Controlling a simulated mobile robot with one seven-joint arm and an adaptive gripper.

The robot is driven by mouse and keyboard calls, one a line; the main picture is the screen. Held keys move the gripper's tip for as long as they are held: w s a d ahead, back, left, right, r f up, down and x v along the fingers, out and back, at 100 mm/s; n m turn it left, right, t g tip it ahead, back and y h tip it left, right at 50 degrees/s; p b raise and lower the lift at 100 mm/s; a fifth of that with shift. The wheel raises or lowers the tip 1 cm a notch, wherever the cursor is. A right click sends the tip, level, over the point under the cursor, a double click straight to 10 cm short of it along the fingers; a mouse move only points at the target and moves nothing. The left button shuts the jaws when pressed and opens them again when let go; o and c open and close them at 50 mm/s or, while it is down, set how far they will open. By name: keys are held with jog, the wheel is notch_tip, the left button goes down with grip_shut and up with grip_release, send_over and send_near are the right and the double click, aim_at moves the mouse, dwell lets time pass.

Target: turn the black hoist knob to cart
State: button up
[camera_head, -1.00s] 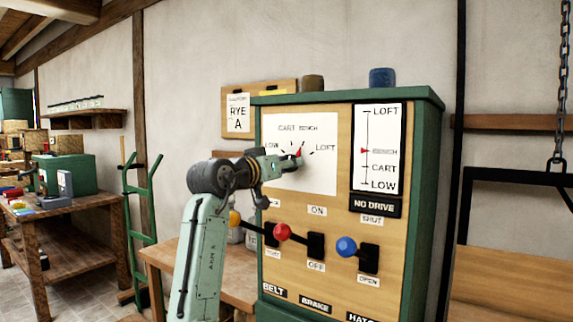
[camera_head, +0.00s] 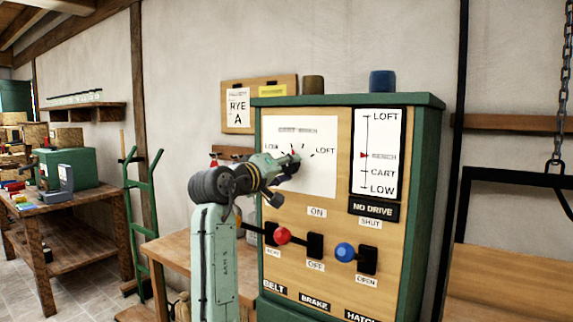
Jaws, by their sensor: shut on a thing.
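The hoist dial (camera_head: 322,177) is a white plate on the control cabinet, marked low, cart, bench and loft. The black hoist knob is mostly hidden behind my gripper (camera_head: 291,160). A small red pointer mark shows at the gripper's tip, close to the bench side of the scale. My gripper is shut on the knob, with my arm reaching in from the lower left. The level scale (camera_head: 377,150) at the right has its red marker at bench, above cart.
Below the dial are a red-balled lever (camera_head: 283,236) and a blue-balled lever (camera_head: 345,252). A no-drive sign (camera_head: 374,208) sits under the scale. A wooden table (camera_head: 180,255) and a green hand truck (camera_head: 143,225) stand left of the cabinet.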

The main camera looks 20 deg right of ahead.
dwell(0.3)
jog(key=o, duration=1.1)
jog(key=shift+o, duration=0.2)
jog(key=v, duration=1.2)
